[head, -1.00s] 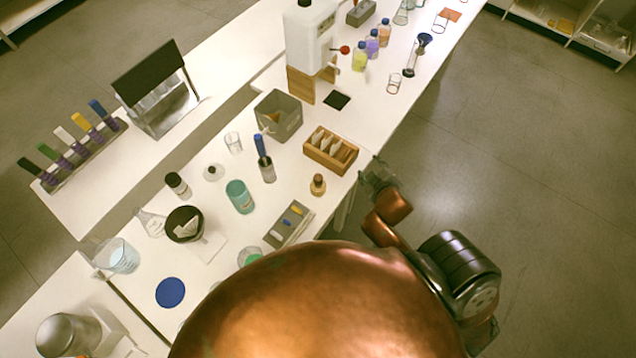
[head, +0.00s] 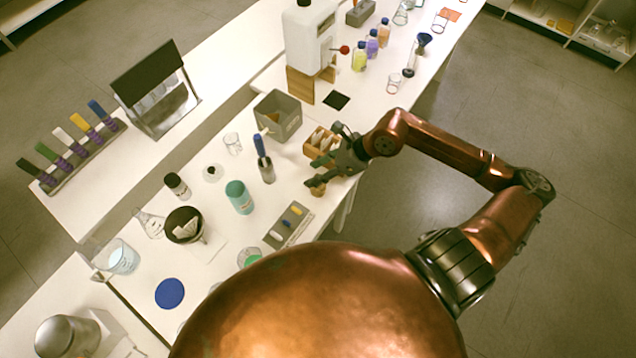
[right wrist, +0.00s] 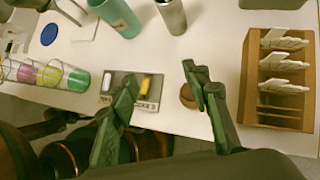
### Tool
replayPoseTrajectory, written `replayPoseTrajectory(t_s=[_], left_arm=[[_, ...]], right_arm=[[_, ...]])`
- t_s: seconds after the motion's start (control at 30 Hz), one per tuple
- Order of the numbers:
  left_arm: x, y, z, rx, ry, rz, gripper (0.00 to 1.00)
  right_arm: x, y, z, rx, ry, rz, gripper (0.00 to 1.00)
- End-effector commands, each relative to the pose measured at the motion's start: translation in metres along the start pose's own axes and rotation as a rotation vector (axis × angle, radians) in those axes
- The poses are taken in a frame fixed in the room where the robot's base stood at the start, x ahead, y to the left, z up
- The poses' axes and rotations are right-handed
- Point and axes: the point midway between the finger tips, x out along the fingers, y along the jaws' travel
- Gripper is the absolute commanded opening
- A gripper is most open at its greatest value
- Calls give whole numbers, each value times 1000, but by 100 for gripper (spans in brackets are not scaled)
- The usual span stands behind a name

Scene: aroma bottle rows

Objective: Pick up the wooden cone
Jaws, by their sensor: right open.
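The wooden cone (head: 318,190) is a small brown piece on the white bench in the head view, near the bench's right edge. My right gripper (head: 313,171) is open and empty, reaching in from the right over the bench with its fingers close to the cone and partly covering it. In the right wrist view, the cone (right wrist: 186,97) shows as a brown round shape partly hidden behind the right-hand finger of the gripper (right wrist: 162,80). I cannot tell whether a finger touches it. My left gripper is not in view.
A wooden box of packets (right wrist: 278,75) stands right beside the fingers in the wrist view. A grey tray with coloured pieces (head: 287,226) lies on the other side.

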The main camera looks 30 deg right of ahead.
Motion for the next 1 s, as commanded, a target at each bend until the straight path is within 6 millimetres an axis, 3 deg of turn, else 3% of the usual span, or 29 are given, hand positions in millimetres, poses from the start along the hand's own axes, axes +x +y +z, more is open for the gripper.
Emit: replayPoseTrajectory(t_s=[0.1,0.2,0.8,1.0], left_arm=[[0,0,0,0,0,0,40],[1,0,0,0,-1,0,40],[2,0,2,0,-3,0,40],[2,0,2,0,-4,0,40]], right_arm=[[-8,-25,-27,-73,135,-72,43],[-8,-34,-37,-93,183,-96,43],[60,-36,-54,-95,188,-97,43],[64,-37,-55,-97,190,-100,43]])
